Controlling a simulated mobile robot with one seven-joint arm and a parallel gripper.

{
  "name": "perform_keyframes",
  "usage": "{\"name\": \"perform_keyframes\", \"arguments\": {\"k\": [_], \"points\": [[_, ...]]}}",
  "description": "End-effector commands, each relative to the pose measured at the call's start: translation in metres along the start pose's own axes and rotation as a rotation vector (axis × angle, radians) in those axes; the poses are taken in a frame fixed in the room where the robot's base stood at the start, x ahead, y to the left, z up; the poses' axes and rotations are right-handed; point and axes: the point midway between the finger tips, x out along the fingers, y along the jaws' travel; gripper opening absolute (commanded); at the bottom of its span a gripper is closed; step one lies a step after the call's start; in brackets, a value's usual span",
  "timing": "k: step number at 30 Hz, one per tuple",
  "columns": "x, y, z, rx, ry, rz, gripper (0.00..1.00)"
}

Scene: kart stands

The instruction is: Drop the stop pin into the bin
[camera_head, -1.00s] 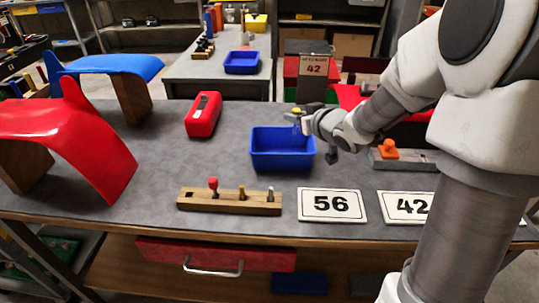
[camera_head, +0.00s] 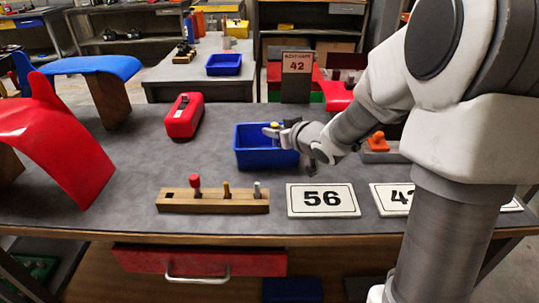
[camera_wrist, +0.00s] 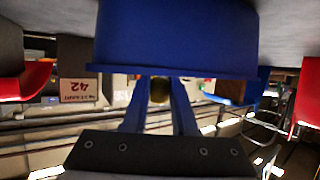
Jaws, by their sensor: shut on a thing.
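The blue bin (camera_head: 266,159) stands on the grey bench top. It fills the upper part of the wrist view, where its rim (camera_wrist: 175,69) shows just beyond my fingertips. My gripper (camera_head: 275,129) is over the bin at about rim height, seen from the head camera. It is shut on a small brass-coloured pin (camera_wrist: 159,90), which shows between the two blue fingers in the wrist view. The pin's yellowish top (camera_head: 275,125) just shows in the head view. Its lower part is hidden, and I cannot tell whether it touches the bin.
A wooden rack (camera_head: 213,207) with red, brass and grey pins stands in front of the bin. A "56" card (camera_head: 323,200) lies right of it. A red case (camera_head: 184,116) is to the left, an orange-knobbed block (camera_head: 377,141) to the right. Bare bench lies left of the bin.

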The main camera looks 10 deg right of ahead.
Motion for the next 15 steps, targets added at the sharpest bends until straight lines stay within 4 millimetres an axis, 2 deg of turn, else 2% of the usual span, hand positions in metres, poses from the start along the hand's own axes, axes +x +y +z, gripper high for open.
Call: {"name": "perform_keyframes", "arguments": {"k": [7, 8, 13, 15], "points": [[0.0000, 0.0001, -0.0001, 0.000, 0.001, 0.000, 0.00], [0.0000, 0.0001, -0.0001, 0.000, 0.001, 0.000, 0.29], [0.0001, 0.0001, 0.0000, 0.000, 0.001, 0.000, 0.60], [0.0001, 0.0002, 0.0001, 0.000, 0.000, 0.000, 0.61]]}}
